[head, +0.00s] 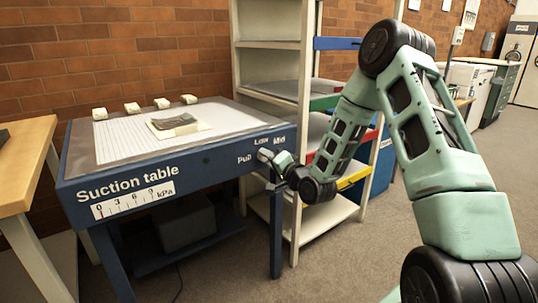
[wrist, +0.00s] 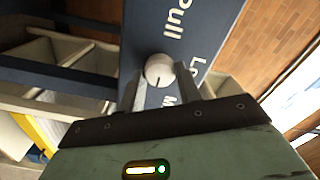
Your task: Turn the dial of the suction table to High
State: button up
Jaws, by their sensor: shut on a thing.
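The suction table (head: 75,188) is dark blue with a grey, grid-marked top, and its dial is on the front panel's right end. The round, pale dial (wrist: 158,70) shows in the wrist view between the two fingers of my gripper (wrist: 160,80), which is shut on it. A short dark mark is on the dial's lower part, towards my gripper. In the head view my gripper (head: 277,160) covers part of the dial. Labels reading "Low" and "Mid" and one ending in "ull" are around it; I see no "High" label.
A gauge strip (head: 133,200) marked 0 to 9 kPa has a small red mark near 0. A sheet with a dark piece (head: 178,123) and several small white blocks lie on the top. Shelves (head: 300,100) stand close on the right, a wooden table (head: 25,165) on the left.

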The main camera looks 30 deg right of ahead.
jog(key=m+p, duration=0.3)
jog(key=m, duration=0.2)
jog(key=shift+m, duration=0.4)
dwell(0.4)
jog(key=o, duration=1)
jog(key=shift+s, duration=0.1)
jog(key=s+p, duration=0.6)
jog(key=s, duration=1.1)
jog(key=shift+d+p, duration=0.3)
